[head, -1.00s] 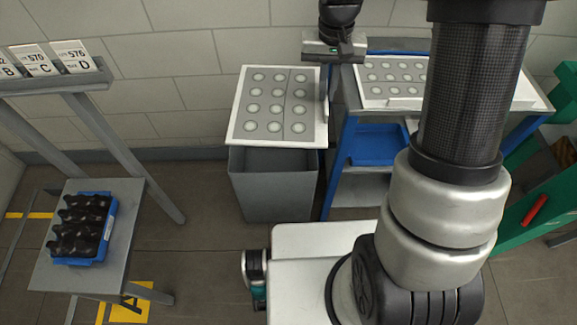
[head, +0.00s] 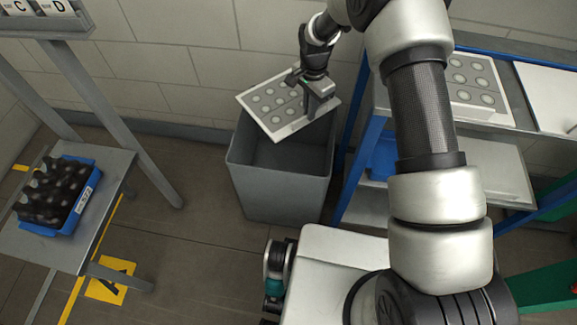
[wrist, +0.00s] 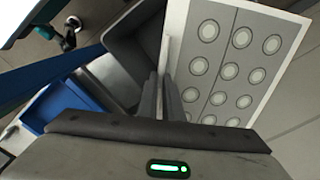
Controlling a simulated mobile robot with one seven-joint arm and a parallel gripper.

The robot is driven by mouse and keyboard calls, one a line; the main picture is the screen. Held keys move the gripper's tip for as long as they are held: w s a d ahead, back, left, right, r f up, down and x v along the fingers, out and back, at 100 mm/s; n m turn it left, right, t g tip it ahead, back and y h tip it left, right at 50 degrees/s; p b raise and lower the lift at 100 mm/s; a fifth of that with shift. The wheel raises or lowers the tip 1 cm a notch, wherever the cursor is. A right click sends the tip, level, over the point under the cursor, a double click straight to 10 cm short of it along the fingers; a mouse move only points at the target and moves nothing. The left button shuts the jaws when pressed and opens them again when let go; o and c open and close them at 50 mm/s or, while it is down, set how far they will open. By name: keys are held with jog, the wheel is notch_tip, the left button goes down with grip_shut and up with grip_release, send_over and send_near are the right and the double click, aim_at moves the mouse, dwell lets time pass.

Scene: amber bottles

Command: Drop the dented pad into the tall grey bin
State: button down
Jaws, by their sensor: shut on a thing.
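The pad (head: 275,108) is a white sheet with rows of round grey cups and a seam across it. My gripper (head: 316,103) is shut on its right edge and holds it tilted over the tall grey bin (head: 280,190). In the wrist view the gripper fingers (wrist: 160,98) close on the pad's edge, and the pad (wrist: 234,65) spreads to the right. The bin (wrist: 130,50) shows behind the fingers with its opening partly uncovered. I cannot make out a dent.
A blue-framed bench (head: 350,150) stands right of the bin, with another cupped pad (head: 478,85) on top. At left, a blue crate of dark bottles (head: 57,195) sits on a grey stand (head: 110,180). The floor between stand and bin is clear.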

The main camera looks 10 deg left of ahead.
jog(key=shift+f+b, duration=1.15)
jog(key=shift+f, duration=1.55)
jog(key=c, duration=1.8)
grip_release()
jog(key=shift+c, duration=0.2)
notch_tip(320, 180, up, 18)
jog(key=p, duration=0.2)
jog(key=shift+f+p, duration=0.25)
jog(key=shift+p, duration=0.1)
jog(key=shift+d+r, duration=0.1)
